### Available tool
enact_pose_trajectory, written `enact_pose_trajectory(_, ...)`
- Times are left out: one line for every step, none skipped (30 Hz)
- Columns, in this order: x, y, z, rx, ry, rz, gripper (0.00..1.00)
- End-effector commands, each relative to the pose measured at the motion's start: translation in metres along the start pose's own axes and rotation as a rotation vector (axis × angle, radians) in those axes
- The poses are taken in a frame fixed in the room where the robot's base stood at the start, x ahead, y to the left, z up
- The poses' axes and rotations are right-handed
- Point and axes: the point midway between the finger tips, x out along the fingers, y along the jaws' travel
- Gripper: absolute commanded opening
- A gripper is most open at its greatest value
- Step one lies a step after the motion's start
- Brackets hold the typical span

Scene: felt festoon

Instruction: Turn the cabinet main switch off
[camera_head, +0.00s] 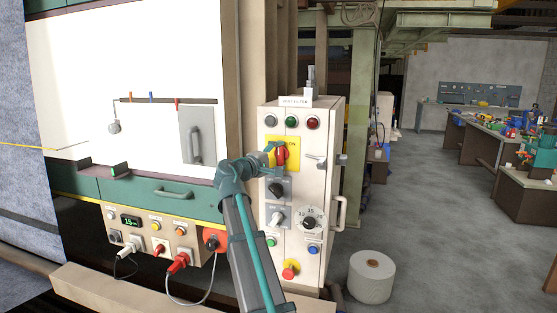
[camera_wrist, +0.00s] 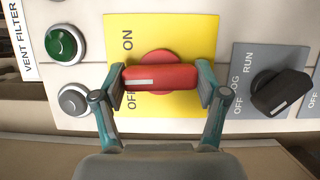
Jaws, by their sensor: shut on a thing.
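The main switch is a red rotary handle (camera_wrist: 160,78) on a yellow plate (camera_wrist: 190,30). It also shows in the head view as a red handle (camera_head: 282,155) on the upper front of the cabinet (camera_head: 327,170). My gripper (camera_wrist: 162,82) is shut on the red handle, one finger at each end. In the wrist view the handle lies nearly level. Its white-marked end is on the left, between the words ON and OFF and closer to OFF. In the head view my gripper (camera_head: 275,160) partly covers the switch and plate.
Lamps (camera_head: 291,122) sit above. A cabinet handle (camera_head: 340,213) sticks out at right. A white roll (camera_head: 371,276) stands on the floor.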

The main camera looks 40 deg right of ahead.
Motion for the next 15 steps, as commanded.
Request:
enact_pose_trajectory(-0.0005,-0.0029,0.0001,-0.043,0.001,0.017,0.38)
enact_pose_trajectory(-0.0004,-0.0029,0.0003,-0.069,0.001,0.028,0.38)
enact_pose_trajectory(-0.0004,-0.0033,0.0004,-0.104,0.001,0.042,0.38)
enact_pose_trajectory(-0.0004,-0.0032,0.0005,-0.131,0.000,0.053,0.38)
enact_pose_trajectory(-0.0004,-0.0032,0.0005,-0.156,0.001,0.065,0.38)
enact_pose_trajectory(-0.0003,-0.0032,0.0006,-0.191,0.001,0.079,0.38)
enact_pose_trajectory(-0.0004,-0.0032,0.0009,-0.218,0.000,0.090,0.38)
enact_pose_trajectory(-0.0003,-0.0033,0.0010,-0.243,0.001,0.100,0.38)
enact_pose_trajectory(-0.0003,-0.0031,0.0011,-0.279,0.001,0.116,0.38)
enact_pose_trajectory(-0.0003,-0.0032,0.0012,-0.305,0.001,0.126,0.38)
enact_pose_trajectory(-0.0002,-0.0034,0.0014,-0.329,0.000,0.136,0.38)
enact_pose_trajectory(-0.0001,-0.0033,0.0013,-0.364,0.000,0.151,0.38)
enact_pose_trajectory(-0.0001,-0.0035,0.0013,-0.387,0.001,0.160,0.38)
enact_pose_trajectory(0.0000,-0.0037,0.0014,-0.411,0.000,0.169,0.38)
enact_pose_trajectory(0.0000,-0.0037,0.0014,-0.443,0.000,0.183,0.38)
